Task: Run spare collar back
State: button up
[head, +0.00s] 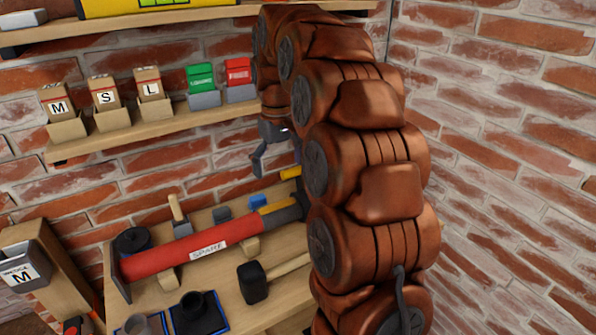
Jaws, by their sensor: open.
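A red tube (190,251) with a white SPARE label lies along the wooden bench, resting on wooden supports. Its left end has a wide flange. Near its right end are a yellow band (277,207) and a dark grey sleeve-like part (292,206); I cannot tell for sure which part is the collar. My copper-coloured arm hides what lies further right. My gripper (272,162) hangs open above the tube's right end, below the shelf. It looks empty and touches nothing that I can see. Part of it is hidden behind my arm.
A wooden shelf (150,131) holds boxes marked M, S and L, plus green and red boxes. A black-headed mallet (254,282) lies in front of the tube. A black roll (133,241) and a dark fitting (198,312) sit nearby. A brick wall closes the right side.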

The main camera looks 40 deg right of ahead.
send_over(298, 169)
jog(key=shift+f+m, duration=0.4)
jog(key=shift+f+p, duration=1.05)
jog(key=shift+f, duration=2.85)
jog(key=c, duration=1.3)
